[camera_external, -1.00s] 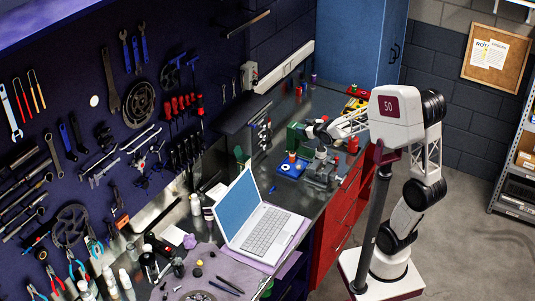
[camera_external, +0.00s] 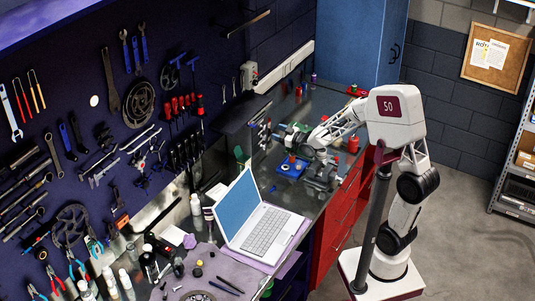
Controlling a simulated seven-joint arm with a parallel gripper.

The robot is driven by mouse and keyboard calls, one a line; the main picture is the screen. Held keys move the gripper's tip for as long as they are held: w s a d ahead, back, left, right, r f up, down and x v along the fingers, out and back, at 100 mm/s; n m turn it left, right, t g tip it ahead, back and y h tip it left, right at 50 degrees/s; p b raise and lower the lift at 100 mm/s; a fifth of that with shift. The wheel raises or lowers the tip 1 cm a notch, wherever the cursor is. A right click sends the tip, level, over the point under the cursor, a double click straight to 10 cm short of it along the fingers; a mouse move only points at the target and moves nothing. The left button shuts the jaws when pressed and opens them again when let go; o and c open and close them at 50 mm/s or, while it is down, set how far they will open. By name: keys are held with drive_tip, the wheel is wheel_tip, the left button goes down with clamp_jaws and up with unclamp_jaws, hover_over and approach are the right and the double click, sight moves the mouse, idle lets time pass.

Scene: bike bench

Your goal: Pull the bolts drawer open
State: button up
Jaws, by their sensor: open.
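The red drawer cabinet (camera_external: 338,214) stands under the right end of the workbench, and its visible drawer fronts look shut. No label for a bolts drawer is readable at this size. A green box-like object (camera_external: 290,129) stands on the bench top, partly hidden behind my gripper. My gripper (camera_external: 301,143) is above the bench near this green object, beside the blue tray, and is open. Its fingertips are small and dark here, and I cannot tell whether they touch anything.
A blue tray (camera_external: 291,170) and a grey vise-like tool (camera_external: 322,176) sit just in front of my gripper. A red bottle (camera_external: 353,144) stands to the right. The open laptop (camera_external: 262,231) takes up the middle of the bench. A tool-hung wall runs behind.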

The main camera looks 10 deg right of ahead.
sight(266, 128)
drive_tip(key=shift+w, duration=0.1)
drive_tip(key=shift+x, duration=3.75)
clamp_jaws()
